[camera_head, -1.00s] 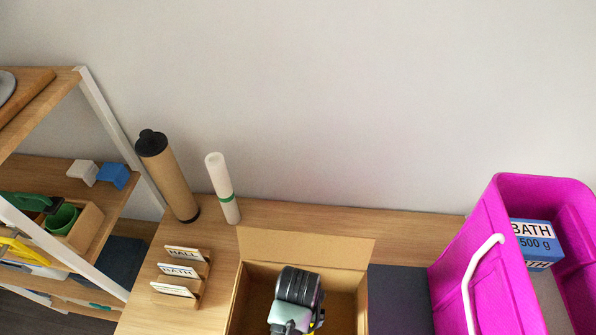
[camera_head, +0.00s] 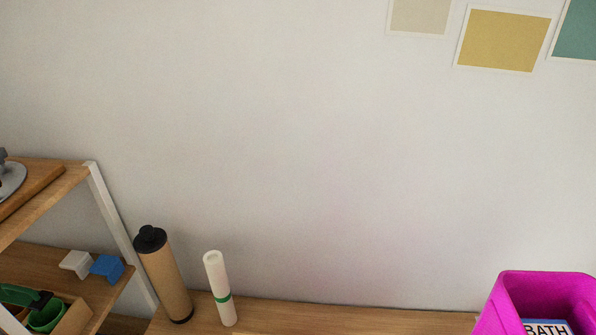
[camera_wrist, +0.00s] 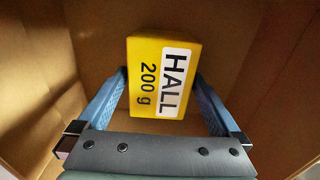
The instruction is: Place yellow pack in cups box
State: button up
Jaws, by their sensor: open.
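My gripper (camera_wrist: 161,78) is open, with one blue finger on each side of the pack's lower part. I cannot tell whether the fingers touch it. The gripper and this box are out of the head view. I see no marking that tells whether this is the cups box.
In the head view, a brown tube with a black cap (camera_head: 163,275) and a white roll (camera_head: 217,288) stand on the wooden top (camera_head: 300,315). A shelf unit (camera_head: 95,215) is at left. A magenta bin (camera_head: 520,285) holding a "BATH" pack (camera_head: 545,327) is at right.

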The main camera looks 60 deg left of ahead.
notch_tip(320, 180, up, 12)
jog(key=shift+p, duration=0.4)
jog(key=shift+f, duration=0.15)
dwell(0.3)
